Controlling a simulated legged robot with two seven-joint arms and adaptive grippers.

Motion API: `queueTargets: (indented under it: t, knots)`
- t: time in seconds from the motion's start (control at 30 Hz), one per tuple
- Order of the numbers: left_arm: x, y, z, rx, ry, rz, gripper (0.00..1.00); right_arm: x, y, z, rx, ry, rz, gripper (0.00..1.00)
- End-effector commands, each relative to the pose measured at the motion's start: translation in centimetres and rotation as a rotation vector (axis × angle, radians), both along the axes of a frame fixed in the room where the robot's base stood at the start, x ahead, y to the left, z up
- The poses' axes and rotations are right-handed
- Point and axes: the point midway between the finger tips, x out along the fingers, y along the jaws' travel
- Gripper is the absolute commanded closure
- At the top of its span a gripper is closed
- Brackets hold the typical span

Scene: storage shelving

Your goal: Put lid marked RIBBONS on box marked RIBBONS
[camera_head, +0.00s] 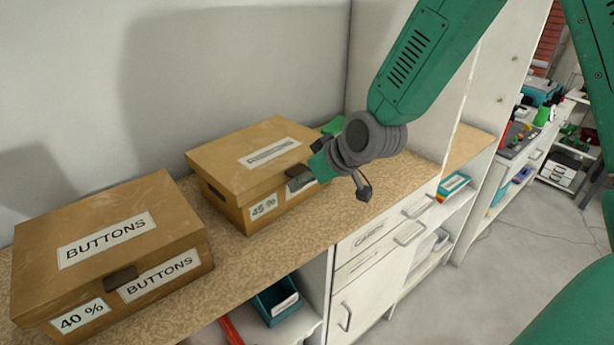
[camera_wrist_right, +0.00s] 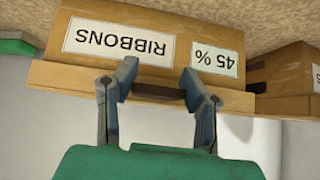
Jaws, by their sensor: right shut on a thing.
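The cardboard box marked RIBBONS (camera_head: 228,208) stands on the speckled shelf top. Its 45 % label shows in the head view; its RIBBONS label reads upside down in the right wrist view (camera_wrist_right: 118,42). A brown lid (camera_head: 222,152) lies over the box top, looking roughly level; its top label is too blurred to read. My right gripper (camera_head: 307,172) is at the lid's front edge. In the right wrist view its fingers (camera_wrist_right: 160,85) sit either side of the lid's dark tab, shut on it. The gripper hides part of the box front. My left gripper is out of view.
A closed box marked BUTTONS (camera_head: 185,268), labelled 40 %, stands to the left with a gap between. A wall is close behind and a white upright panel (camera_head: 430,130) stands to the right. A teal bin (camera_head: 275,300) sits on a lower shelf.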

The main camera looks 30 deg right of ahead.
Motion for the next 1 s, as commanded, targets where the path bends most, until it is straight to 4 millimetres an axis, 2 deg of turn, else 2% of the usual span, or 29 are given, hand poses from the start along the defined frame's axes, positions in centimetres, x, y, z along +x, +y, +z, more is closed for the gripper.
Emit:
queueTargets:
  t: [0.37, 0.4, 0.43, 0.47, 0.8, 1.0]
  knots:
    - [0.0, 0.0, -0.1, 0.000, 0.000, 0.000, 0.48, 0.0, -0.2, -0.3, 0.003, 0.000, 0.000, 0.97]
    - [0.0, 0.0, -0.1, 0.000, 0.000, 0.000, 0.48, 0.0, -0.2, -0.3, 0.003, 0.000, 0.000, 0.52]
    - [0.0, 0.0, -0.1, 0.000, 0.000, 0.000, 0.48, 0.0, -0.2, -0.3, 0.003, 0.000, 0.000, 0.41]
    - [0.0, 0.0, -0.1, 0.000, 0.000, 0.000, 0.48, 0.0, -0.2, -0.3, 0.003, 0.000, 0.000, 0.38]
    - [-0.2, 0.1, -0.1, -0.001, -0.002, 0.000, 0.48, -0.1, -0.1, -0.1, 0.001, 0.000, 0.000, 0.38]
    - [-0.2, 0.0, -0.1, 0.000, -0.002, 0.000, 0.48, -1.6, -0.7, 1.7, 0.003, -0.003, -0.001, 0.38]
